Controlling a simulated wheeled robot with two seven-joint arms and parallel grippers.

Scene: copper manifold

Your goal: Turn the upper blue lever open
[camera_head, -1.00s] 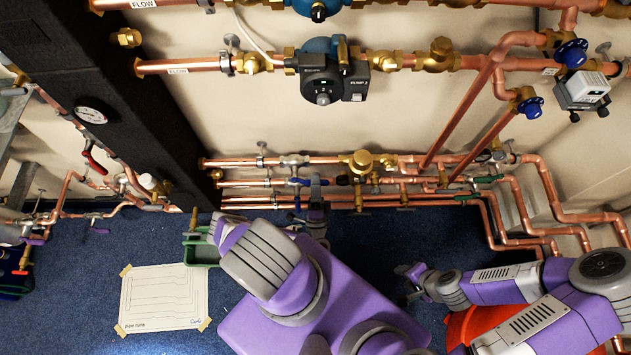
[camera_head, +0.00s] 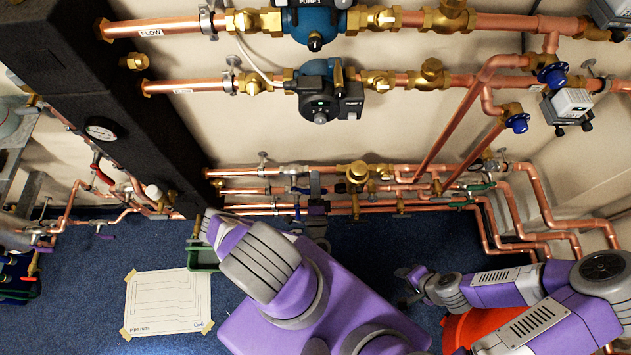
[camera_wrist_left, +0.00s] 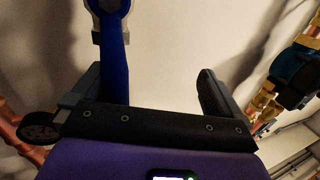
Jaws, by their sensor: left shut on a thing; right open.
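The upper blue lever (camera_head: 301,190) is on a copper pipe low on the wall in the head view, mostly hidden by my left gripper (camera_head: 316,184). In the left wrist view the blue lever (camera_wrist_left: 115,70) runs down between the fingers of my left gripper (camera_wrist_left: 150,90), close to the left finger. The left gripper is shut on it, though the fingers look wide apart there and the contact is not clear. Another blue lever (camera_head: 297,211) shows just below, on a lower pipe. My right gripper (camera_head: 404,285) is open and empty, above the floor, away from the pipes.
Copper pipes (camera_head: 235,172) run along the wall close around my left gripper. Pumps (camera_head: 318,92) hang above. A green tray (camera_head: 203,262) and a paper drawing (camera_head: 165,303) lie on the blue floor. A red round thing (camera_head: 470,325) is under my right arm.

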